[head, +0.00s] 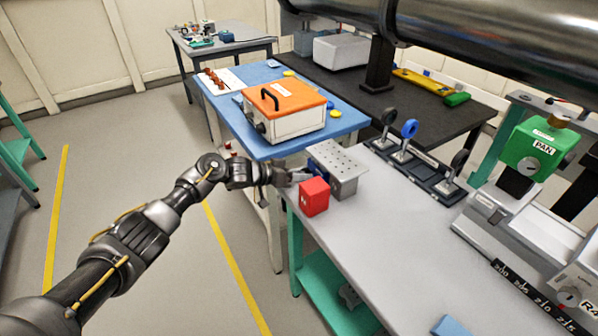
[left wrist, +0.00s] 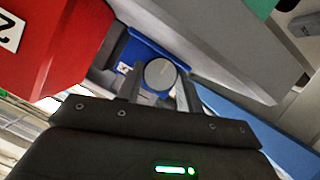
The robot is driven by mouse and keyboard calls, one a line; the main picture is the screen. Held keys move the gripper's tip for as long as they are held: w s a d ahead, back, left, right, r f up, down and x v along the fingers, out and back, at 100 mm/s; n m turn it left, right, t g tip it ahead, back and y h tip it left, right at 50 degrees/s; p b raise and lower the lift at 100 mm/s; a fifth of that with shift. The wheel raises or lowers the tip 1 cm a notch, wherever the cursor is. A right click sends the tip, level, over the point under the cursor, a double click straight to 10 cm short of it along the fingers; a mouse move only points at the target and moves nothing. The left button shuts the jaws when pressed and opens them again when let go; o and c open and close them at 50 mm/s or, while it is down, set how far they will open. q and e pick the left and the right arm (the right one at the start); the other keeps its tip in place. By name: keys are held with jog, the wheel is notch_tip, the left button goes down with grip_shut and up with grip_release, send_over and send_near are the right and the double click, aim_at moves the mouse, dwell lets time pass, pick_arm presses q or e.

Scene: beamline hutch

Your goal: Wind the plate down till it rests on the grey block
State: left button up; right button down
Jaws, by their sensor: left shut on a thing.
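The perforated grey plate (head: 328,156) lies near the left edge of the bench, above a grey block (head: 346,188). From here I cannot tell whether a gap separates them. My left gripper (head: 290,178) is at the left side of this stack. In the left wrist view, its two fingers (left wrist: 157,92) are shut on a round grey knob (left wrist: 159,74), with a blue part (left wrist: 148,52) behind it. In the head view the knob is hidden by the gripper. My right gripper is not in view.
A red block (head: 314,197) stands close beside the stack and my left gripper; it also shows in the left wrist view (left wrist: 60,45). Optic holders (head: 408,155) stand behind on the bench (head: 385,235). An orange-topped case (head: 290,110) sits on the blue table. The bench's middle is clear.

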pick_arm(q)
jog(key=shift+n, duration=0.3)
jog(key=o, duration=1)
jog(key=shift+s, duration=0.1)
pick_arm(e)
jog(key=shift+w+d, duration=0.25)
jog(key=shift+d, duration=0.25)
pick_arm(q)
jog(key=shift+a, duration=0.1)
jog(key=v, duration=1)
jog(key=shift+a, duration=0.3)
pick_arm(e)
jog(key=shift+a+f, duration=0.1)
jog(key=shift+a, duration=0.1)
